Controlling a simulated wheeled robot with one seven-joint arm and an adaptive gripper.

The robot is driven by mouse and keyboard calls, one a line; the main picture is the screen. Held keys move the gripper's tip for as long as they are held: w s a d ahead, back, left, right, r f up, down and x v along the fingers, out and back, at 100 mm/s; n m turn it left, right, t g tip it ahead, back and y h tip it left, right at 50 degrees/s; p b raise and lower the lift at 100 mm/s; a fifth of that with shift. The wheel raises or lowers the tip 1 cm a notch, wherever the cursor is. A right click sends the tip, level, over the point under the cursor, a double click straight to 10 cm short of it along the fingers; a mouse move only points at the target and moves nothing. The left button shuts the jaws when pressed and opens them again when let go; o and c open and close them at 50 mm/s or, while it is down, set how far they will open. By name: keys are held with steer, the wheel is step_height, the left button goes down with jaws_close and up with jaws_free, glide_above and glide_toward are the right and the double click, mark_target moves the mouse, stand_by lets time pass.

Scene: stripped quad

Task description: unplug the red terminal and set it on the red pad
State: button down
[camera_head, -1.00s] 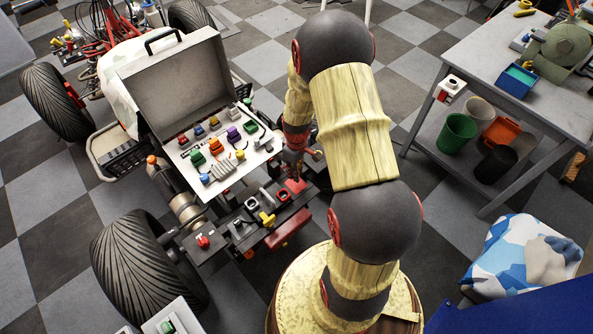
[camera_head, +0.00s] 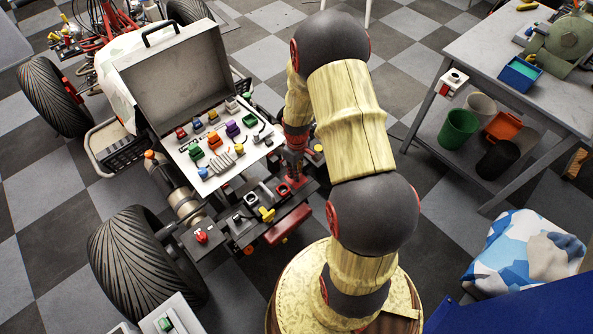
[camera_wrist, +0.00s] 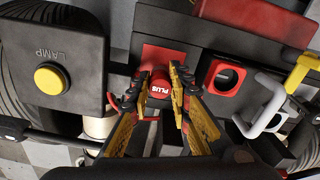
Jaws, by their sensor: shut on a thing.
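The red terminal (camera_wrist: 161,86), marked PLUS, is between the fingertips of my gripper (camera_wrist: 160,76) in the wrist view, and the gripper is shut on it. The red pad (camera_wrist: 163,54) shows just beyond the terminal, a flat red square partly hidden by the terminal and fingers. I cannot tell whether the terminal touches the pad. In the head view, my gripper (camera_head: 293,176) is low at the right end of the dark bench strip, and the terminal is hard to make out. A red-ringed square socket (camera_wrist: 224,77) lies to the right of my gripper in the wrist view.
A dark box with a yellow LAMP button (camera_wrist: 51,78) stands close on the left in the wrist view. A grey hooked piece (camera_wrist: 262,108) and a yellow piece (camera_wrist: 302,70) stand on the right. An open case (camera_head: 173,84) with several coloured parts is beside my arm.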

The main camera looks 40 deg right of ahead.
steer(key=shift+f, duration=0.4)
steer(key=c, duration=1.6)
jaws_free()
steer(key=shift+o, duration=0.2)
step_height(320, 180, up, 12)
